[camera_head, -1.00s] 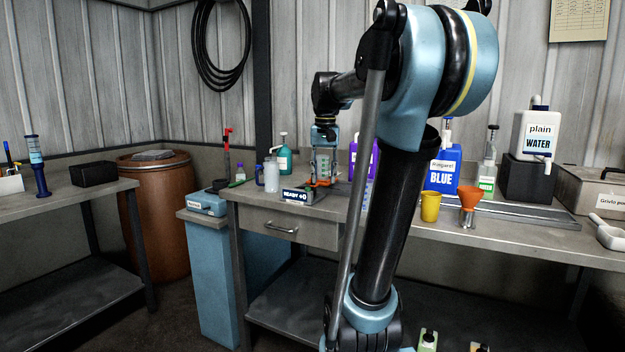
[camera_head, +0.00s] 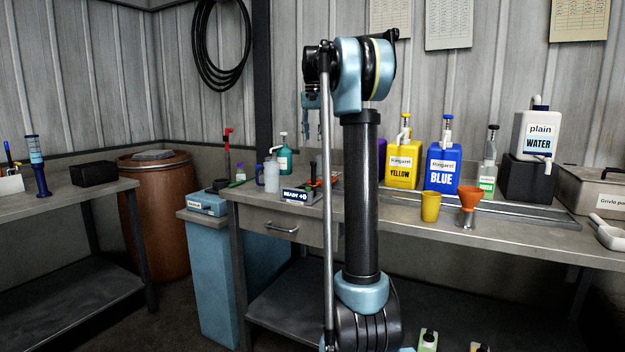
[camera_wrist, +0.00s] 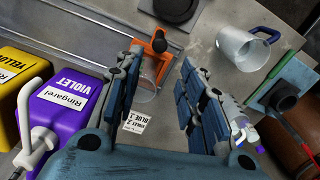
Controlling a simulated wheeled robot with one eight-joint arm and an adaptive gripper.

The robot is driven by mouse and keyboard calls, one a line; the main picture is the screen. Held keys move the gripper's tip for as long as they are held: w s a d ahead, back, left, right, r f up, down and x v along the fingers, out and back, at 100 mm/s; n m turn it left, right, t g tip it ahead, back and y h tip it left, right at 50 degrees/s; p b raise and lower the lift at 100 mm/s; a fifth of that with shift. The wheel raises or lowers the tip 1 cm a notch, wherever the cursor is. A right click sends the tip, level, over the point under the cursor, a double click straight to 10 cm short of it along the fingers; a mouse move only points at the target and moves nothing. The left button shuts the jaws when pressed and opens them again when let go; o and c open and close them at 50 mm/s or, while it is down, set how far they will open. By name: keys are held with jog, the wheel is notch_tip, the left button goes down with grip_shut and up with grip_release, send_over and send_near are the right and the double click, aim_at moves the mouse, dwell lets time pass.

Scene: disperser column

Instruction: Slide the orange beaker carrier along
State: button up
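The orange beaker carrier (camera_head: 320,183) sits low on the rear bench, just right of the READY sign and partly hidden by my arm. In the wrist view its orange part (camera_wrist: 158,42) stands on a metal rail beyond my fingertips, with a clear round vessel (camera_wrist: 147,90) beside it. My gripper (camera_head: 312,135) hangs fingers-down well above the bench. Its two fingers (camera_wrist: 163,62) are spread apart, with nothing held between them. A small printed card (camera_wrist: 135,122) lies below, between the fingers.
A violet bottle (camera_wrist: 65,110), yellow bottle (camera_head: 403,168) and blue bottle (camera_head: 442,168) stand along the back. A clear jug with a blue handle (camera_wrist: 238,48) is near the carrier. A yellow cup (camera_head: 430,206) and orange funnel (camera_head: 470,197) stand at right.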

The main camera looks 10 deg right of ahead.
aim_at(313, 175)
notch_tip(313, 175, down, 17)
jog(key=shift+r, duration=0.1)
dwell(0.5)
grip_shut()
